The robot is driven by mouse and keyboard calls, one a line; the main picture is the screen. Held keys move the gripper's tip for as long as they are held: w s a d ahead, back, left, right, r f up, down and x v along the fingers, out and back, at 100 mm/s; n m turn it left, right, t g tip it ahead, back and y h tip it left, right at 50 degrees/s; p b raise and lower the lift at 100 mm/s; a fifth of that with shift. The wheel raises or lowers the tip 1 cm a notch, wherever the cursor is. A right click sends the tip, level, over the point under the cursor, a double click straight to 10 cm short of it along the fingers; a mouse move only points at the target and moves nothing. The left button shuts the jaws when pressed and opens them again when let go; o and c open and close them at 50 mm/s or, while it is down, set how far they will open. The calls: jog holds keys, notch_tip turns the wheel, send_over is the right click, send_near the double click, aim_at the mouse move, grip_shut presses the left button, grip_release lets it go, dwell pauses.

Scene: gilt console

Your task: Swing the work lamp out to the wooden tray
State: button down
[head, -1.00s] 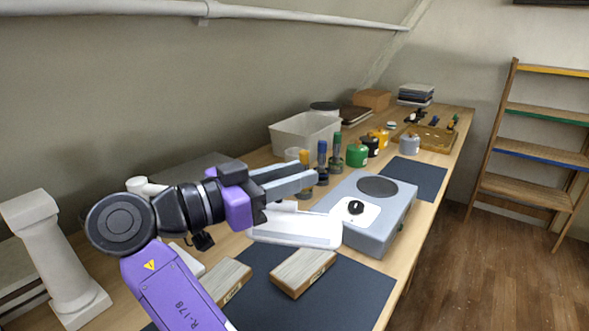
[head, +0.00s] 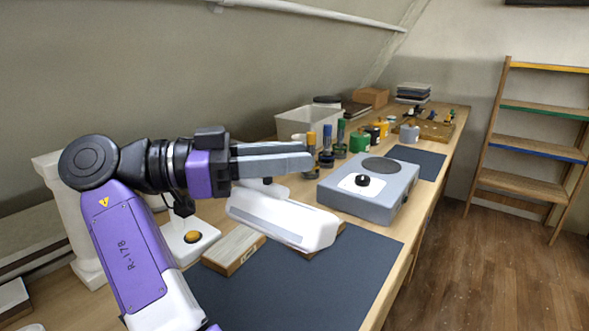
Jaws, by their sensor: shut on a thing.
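The work lamp has a long white head (head: 285,221) that hangs over the bench, slanting down to the right. Its white base (head: 178,244) with an orange button stands to the left, partly behind my arm. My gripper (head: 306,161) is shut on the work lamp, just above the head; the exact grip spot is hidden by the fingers. The wooden tray (head: 436,133), with small items in it, lies at the far end of the bench, well away from the lamp head.
A grey device (head: 395,193) with a dark round plate and knob stands right of the lamp. Bottles and coloured jars (head: 358,141) and a white bin (head: 295,124) stand behind. Wooden blocks (head: 234,250) lie by a dark mat (head: 310,285), whose front is clear.

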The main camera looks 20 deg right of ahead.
jog(key=shift+s+a+g+b, duration=0.3)
jog(key=shift+a, duration=0.2)
jog(key=shift+r, duration=0.1)
jog(key=c, duration=1.1)
grip_release()
jog(key=b, duration=0.2)
send_over(228, 200)
jog(key=shift+d, duration=0.1)
